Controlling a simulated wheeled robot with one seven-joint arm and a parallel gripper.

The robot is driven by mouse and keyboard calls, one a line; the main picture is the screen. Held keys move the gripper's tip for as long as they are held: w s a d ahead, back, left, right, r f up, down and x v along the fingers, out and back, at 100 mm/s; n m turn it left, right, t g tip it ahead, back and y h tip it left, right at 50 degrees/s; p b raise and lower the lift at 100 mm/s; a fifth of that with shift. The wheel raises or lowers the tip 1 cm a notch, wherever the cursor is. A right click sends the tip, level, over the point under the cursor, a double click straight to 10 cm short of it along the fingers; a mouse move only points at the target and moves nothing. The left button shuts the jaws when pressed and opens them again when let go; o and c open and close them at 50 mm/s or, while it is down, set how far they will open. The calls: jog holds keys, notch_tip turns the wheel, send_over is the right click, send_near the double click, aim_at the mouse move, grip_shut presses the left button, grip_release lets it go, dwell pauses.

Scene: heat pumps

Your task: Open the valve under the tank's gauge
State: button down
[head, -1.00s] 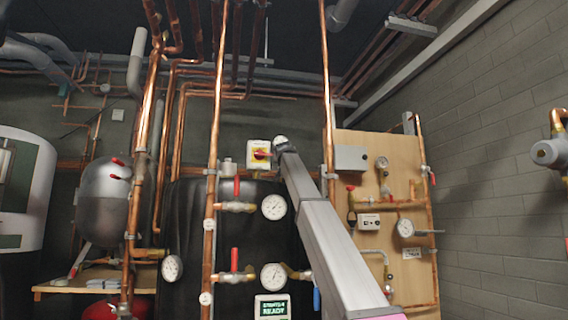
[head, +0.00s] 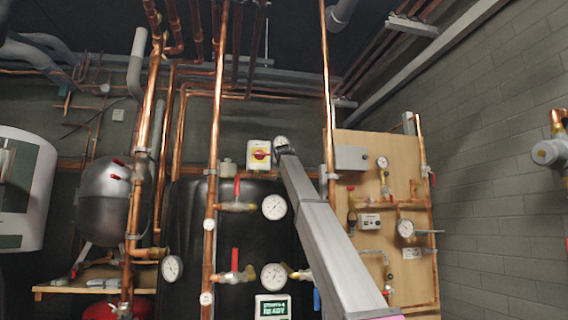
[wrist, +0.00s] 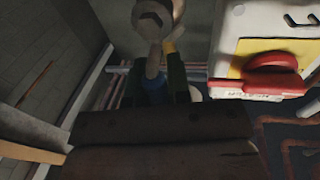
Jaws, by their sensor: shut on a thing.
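The black tank (head: 187,215) stands mid-picture in the head view. A small pale gauge (head: 281,142) shows just above the top end of my arm. In the wrist view a pale round part, probably this gauge (wrist: 152,18), sits at the top on a short stem. Below it, a blue part (wrist: 155,88), which looks like the valve's handle, lies between the dark fingers of my gripper (wrist: 157,85). My gripper is shut on it. The valve body is mostly hidden, and my arm hides the gripper in the head view.
Copper pipes (head: 327,90) stand nearby. A wooden panel (head: 395,180) with gauges is on the right.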

jog(key=c, duration=1.1)
grip_release()
jog(key=s, duration=1)
jog(key=shift+s+d+f, duration=0.15)
jog(key=shift+s+d, duration=0.25)
